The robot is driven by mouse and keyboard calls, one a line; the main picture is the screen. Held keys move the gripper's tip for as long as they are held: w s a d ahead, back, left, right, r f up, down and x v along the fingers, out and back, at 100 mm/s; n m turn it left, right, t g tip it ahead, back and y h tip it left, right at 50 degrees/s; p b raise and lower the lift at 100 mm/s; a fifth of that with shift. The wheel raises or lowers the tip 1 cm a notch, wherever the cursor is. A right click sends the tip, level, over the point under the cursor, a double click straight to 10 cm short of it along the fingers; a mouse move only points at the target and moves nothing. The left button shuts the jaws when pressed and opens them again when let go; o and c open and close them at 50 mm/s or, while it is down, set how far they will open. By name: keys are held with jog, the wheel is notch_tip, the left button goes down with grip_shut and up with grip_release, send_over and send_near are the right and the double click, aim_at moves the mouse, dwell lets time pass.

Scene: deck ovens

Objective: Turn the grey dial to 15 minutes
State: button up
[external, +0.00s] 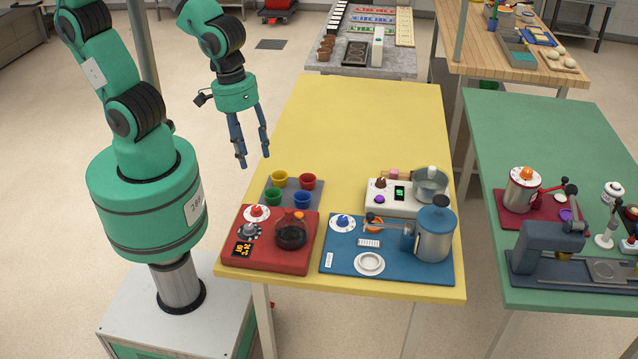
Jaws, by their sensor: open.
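The grey dial (249,231) sits on the red station (282,254) at the near left of the yellow table. A red-capped dial on a white disc (257,214) lies just behind it, and a small dark display with orange digits (243,250) is just in front. The dial's exact setting is too small to read. My gripper (252,162) hangs fingers down, open and empty, by the table's left edge. It is behind and above the red station, well apart from the grey dial.
A glass pot with dark contents (291,234) stands right of the dial. Coloured cups (302,199) sit on a grey tray (267,196) behind. A blue station (335,262) with a metal canister (434,236) is to the right. The table's far half (360,115) is clear.

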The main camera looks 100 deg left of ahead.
aim_at(249, 226)
jog(key=s+d+f+n+g+p, duration=0.1)
jog(key=d+f+n+p, duration=0.1)
jog(key=d+f+n, duration=0.2)
notch_tip(249, 226, down, 3)
jog(key=shift+r+g, duration=0.15)
jog(key=shift+g, duration=0.25)
jog(key=shift+s, duration=0.1)
notch_tip(249, 226, down, 14)
jog(key=b, duration=0.3)
jog(key=shift+r, duration=0.1)
jog(key=shift+c, duration=0.6)
grip_shut()
